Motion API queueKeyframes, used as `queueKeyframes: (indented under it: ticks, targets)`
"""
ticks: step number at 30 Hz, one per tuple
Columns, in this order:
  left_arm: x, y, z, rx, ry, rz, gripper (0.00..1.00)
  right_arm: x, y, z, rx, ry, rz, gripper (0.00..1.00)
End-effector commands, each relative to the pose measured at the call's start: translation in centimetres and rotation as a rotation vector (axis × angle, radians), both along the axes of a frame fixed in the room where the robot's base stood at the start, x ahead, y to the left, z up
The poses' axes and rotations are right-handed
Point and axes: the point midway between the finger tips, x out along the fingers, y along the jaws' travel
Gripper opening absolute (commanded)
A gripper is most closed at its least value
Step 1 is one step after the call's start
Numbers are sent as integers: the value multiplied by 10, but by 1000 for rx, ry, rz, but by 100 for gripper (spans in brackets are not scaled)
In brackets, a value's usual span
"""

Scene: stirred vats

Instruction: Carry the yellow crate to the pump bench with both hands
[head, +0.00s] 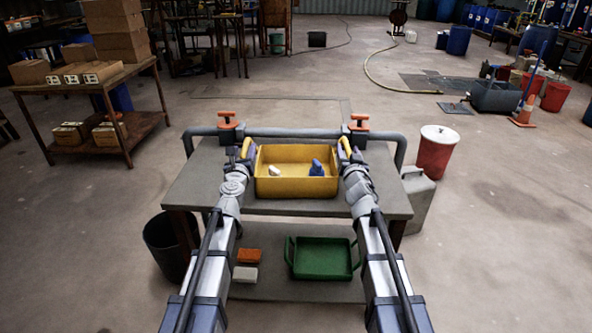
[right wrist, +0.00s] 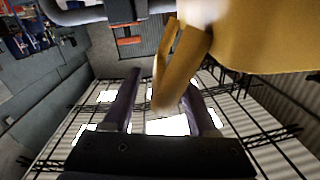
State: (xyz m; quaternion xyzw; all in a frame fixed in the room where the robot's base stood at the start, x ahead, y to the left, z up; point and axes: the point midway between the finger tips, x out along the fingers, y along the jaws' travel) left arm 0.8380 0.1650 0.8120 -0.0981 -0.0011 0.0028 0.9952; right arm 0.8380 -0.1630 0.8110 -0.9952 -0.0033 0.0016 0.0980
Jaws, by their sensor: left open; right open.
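The yellow crate (head: 296,188) sits on a grey-topped bench (head: 390,200), with a small white item (head: 274,170) and a blue item (head: 317,168) inside it. My left gripper (head: 244,152) is at the crate's left handle, open; whether the handle lies between its fingers is hard to tell. My right gripper (head: 346,152) is at the right handle. In the right wrist view, the open fingers of the right gripper (right wrist: 162,100) stand either side of the yellow handle (right wrist: 166,70), with gaps visible. The crate's wall (right wrist: 270,40) fills the upper right there.
A grey pipe with orange valves (head: 228,120) runs along the bench's back edge. A green tray (head: 322,272) lies on the lower shelf. A black bin (head: 165,245) stands left; a grey jerrycan (head: 418,195) and red bucket (head: 435,152) stand right. Floor beyond is mostly clear.

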Motion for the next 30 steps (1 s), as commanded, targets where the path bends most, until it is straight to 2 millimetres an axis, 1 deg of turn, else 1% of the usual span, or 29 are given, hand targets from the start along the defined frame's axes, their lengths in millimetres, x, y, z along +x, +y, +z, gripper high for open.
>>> queueKeyframes:
  ticks: [1, 3, 12, 27, 28, 30]
  targets:
    - [9, 0, 0, 0, 0, 0, 59, 9, 0, 0, 0, 0, 0, 58]
    - [14, 0, 0, 0, 0, 0, 59, 14, 0, 0, 0, 0, 0, 58]
    - [14, 0, 0, 0, 0, 0, 59, 15, 0, 0, 0, 0, 0, 58]
    - [14, 1, 0, 0, 0, 1, 3, 14, 0, 0, 0, 0, -1, 2]
    - [14, 1, 0, 0, 0, 1, 0, 14, -1, 0, 0, 0, -1, 0]
    - [14, 1, 0, 0, 0, 2, 0, 14, -1, 0, 0, 0, -2, 0]
